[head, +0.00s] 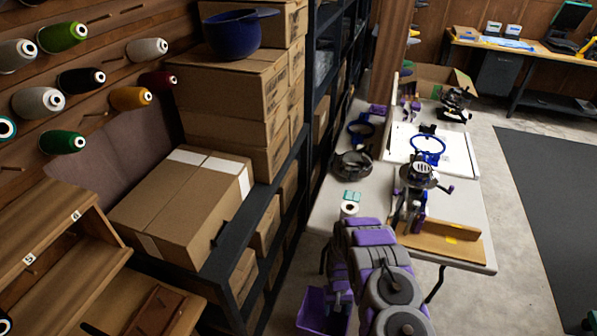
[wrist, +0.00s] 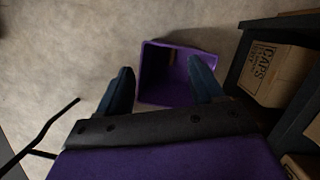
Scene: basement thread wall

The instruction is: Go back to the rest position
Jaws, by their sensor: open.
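My gripper (wrist: 160,65) shows in the wrist view with its two dark fingers spread wide apart and nothing between them. It points down over a purple bin (wrist: 152,98) on the concrete floor, with one finger overlapping the bin in the picture. A small brownish thing inside the bin is too dim to name. In the head view my purple and grey arm reaches forward and down at the lower middle. The same bin (head: 308,318) shows beside it at the bottom edge, partly hidden by the arm.
A light table (head: 325,212) with tools, rings and a white tape roll (head: 348,209) stands just beyond my arm. A dark shelf rack (head: 262,215) with cardboard boxes (head: 185,205) runs along the left. Thread cones (head: 62,37) hang on the wall. Open floor lies right of the table.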

